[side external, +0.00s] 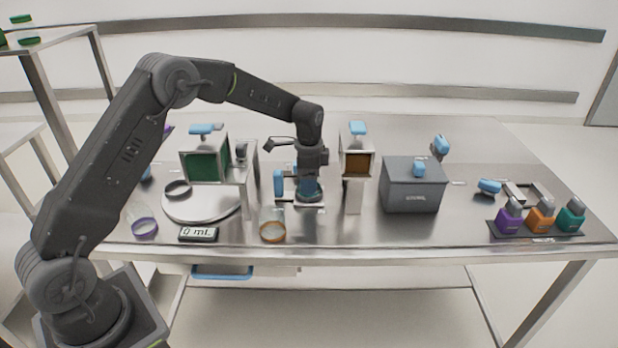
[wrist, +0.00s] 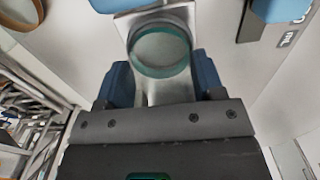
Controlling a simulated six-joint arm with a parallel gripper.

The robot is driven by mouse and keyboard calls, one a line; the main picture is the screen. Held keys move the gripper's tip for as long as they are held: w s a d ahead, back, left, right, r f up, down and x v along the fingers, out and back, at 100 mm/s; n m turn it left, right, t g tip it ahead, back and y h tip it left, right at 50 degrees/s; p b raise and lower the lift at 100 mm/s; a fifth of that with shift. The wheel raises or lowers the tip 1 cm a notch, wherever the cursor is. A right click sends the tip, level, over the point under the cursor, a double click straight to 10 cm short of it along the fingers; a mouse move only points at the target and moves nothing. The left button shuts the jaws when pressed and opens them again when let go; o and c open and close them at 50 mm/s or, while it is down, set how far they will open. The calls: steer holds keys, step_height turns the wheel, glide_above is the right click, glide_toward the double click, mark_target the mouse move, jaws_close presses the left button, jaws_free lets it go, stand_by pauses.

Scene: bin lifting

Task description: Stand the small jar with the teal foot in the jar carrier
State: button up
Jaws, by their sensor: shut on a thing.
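My gripper (side external: 309,186) points down near the table's middle, its blue fingers shut on the small jar. In the wrist view, the clear round jar with the teal foot (wrist: 161,70) sits between the fingertips (wrist: 160,78). In the side view, the jar (side external: 309,197) is largely covered by the gripper. The jar carrier, a pale metal frame with a blue upright handle (side external: 279,184), stands at and just left of the jar. Its metal plate (wrist: 125,22) shows behind the jar in the wrist view. I cannot tell whether the jar touches the carrier's floor.
An orange-footed jar (side external: 272,232) stands in front, and a purple-footed jar (side external: 145,228) at left beside a round plate (side external: 205,208). A green-fronted dispenser (side external: 206,166) and an amber-fronted one (side external: 357,163) flank the gripper. A grey box (side external: 412,190) and several coloured bottles stand right.

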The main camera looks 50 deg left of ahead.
steer(key=shift+f, duration=0.5)
stand_by(0.8)
steer(key=o, duration=1.2)
steer(key=shift+r, duration=4)
